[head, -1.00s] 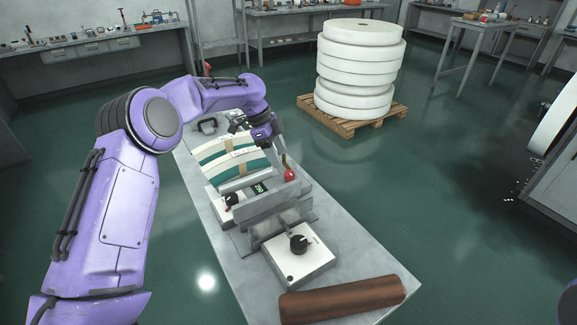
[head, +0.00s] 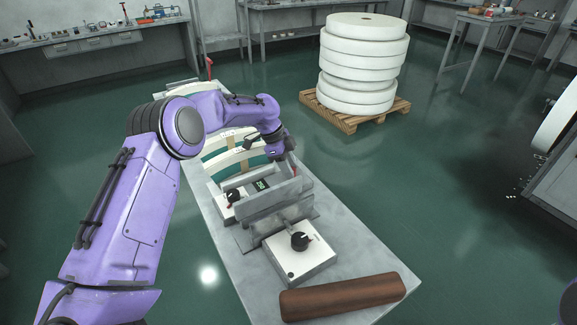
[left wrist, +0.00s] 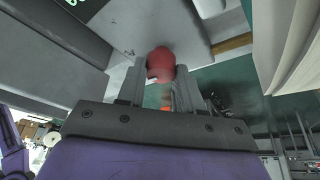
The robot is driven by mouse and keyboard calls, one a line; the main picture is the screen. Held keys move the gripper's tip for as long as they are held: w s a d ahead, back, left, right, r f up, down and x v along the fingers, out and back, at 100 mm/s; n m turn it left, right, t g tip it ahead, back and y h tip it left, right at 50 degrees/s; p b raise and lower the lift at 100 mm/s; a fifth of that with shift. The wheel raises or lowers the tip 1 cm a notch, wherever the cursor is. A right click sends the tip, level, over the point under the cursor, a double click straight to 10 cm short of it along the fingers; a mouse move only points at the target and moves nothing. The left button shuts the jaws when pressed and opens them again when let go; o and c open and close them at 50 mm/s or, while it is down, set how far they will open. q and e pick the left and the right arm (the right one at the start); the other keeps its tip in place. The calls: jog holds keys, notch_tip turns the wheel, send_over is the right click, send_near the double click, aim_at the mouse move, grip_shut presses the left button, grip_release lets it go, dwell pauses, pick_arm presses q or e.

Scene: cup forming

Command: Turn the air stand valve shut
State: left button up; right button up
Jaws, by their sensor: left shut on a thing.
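A red rounded knob (left wrist: 161,64), seemingly the air stand valve's handle, sits between the two fingers of my left gripper (left wrist: 160,90) in the left wrist view. The fingers are closed on its sides. In the head view my left gripper (head: 290,160) reaches down at the right end of the grey metal device on the bench. Only a sliver of the red knob (head: 294,172) shows there; the gripper hides the rest, and the valve's angle cannot be told. My right gripper is not in view.
On the narrow bench (head: 350,250) are a white control box (head: 300,262) with a black dial, a green display (head: 262,184), curved white and green strips (head: 238,160) and a brown roll (head: 342,296). A pallet (head: 355,118) with white rolls stands behind.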

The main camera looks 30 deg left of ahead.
pick_arm(q)
jog(key=shift+r, duration=0.1)
jog(key=n+t+p, duration=0.1)
jog(key=n+p, duration=0.1)
jog(key=n, duration=0.1)
jog(key=shift+s+r+n+p, duration=0.1)
jog(key=shift+r+n+p, duration=0.05)
jog(key=shift+n+p, duration=0.2)
jog(key=n+t+y+p, duration=0.1)
jog(key=n+p, duration=0.1)
jog(key=n+y+p, duration=0.1)
jog(key=n, duration=0.2)
jog(key=shift+d+r+n+t+p, duration=0.15)
jog(key=shift+n+t+p, duration=0.1)
jog(key=shift+t+p, duration=0.15)
jog(key=n+y+p, duration=0.1)
jog(key=n, duration=0.1)
jog(key=n+p, duration=0.2)
jog(key=shift+d+n+t+y, duration=0.1)
jog(key=shift+n+t+y, duration=0.2)
jog(key=shift+y, duration=0.1)
jog(key=shift+d+f+n+y+p, duration=0.1)
jog(key=shift+n+y+p, duration=0.4)
jog(key=shift+n, duration=0.5)
jog(key=shift+f+n+y+p, duration=0.1)
jog(key=shift+n+y+p, duration=0.2)
jog(key=shift+n+p, duration=0.55)
jog(key=shift+n, duration=0.35)
jog(key=o, duration=1)
jog(key=shift+f, duration=0.1)
